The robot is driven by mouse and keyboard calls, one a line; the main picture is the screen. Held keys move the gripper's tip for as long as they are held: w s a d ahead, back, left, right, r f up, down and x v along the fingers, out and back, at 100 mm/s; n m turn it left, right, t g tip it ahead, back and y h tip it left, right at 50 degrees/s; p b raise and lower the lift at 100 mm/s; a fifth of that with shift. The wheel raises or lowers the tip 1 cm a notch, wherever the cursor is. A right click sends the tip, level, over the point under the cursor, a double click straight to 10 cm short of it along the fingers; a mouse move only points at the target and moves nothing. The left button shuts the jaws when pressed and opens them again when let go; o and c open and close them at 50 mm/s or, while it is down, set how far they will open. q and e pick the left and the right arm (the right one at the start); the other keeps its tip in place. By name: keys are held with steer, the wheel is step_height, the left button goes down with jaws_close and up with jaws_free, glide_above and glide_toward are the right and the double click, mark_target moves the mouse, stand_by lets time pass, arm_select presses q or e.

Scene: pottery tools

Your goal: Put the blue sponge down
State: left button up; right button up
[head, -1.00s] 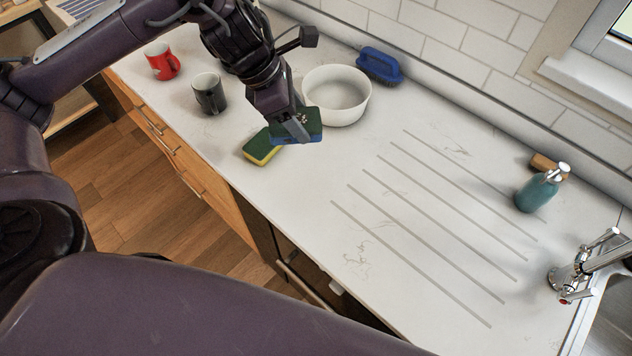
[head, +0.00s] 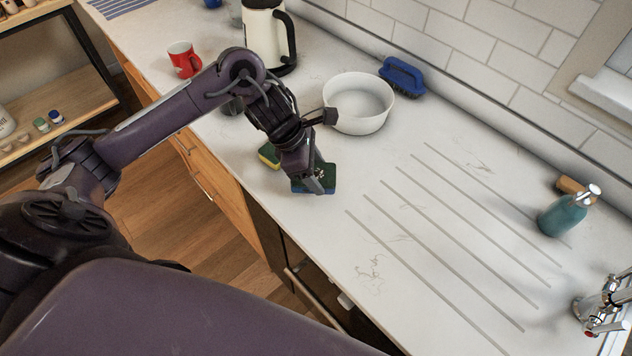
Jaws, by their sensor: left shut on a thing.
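My left gripper (head: 318,184) is shut on the blue sponge (head: 299,187), which has a dark green top and a blue lower side. The sponge is low over the white counter (head: 350,280), left of the drainage grooves; I cannot tell if it touches. The fingers cover part of it. A yellow sponge with a green top (head: 268,157) lies on the counter just behind and left of it, partly hidden by my gripper. My right gripper is not in view.
A white bowl (head: 357,120) and a blue brush (head: 402,76) stand behind the gripper. A red mug (head: 184,60) and a kettle (head: 266,30) are farther left. A dark mug is mostly hidden by my arm. A teal bottle (head: 562,216) stands at right. The grooved counter is clear.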

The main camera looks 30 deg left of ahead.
arm_select(q)
steer(key=shift+f+p, duration=0.3)
steer(key=shift+f, duration=1.9)
steer(key=o, duration=0.6)
steer(key=shift+o, duration=0.2)
steer(key=shift+r, duration=0.1)
steer(key=shift+a+r, duration=0.15)
steer(key=shift+r, duration=0.15)
steer(key=b+v, duration=0.1)
steer(key=v, duration=1)
steer(key=shift+s+r, duration=0.1)
steer(key=shift+r, duration=0.05)
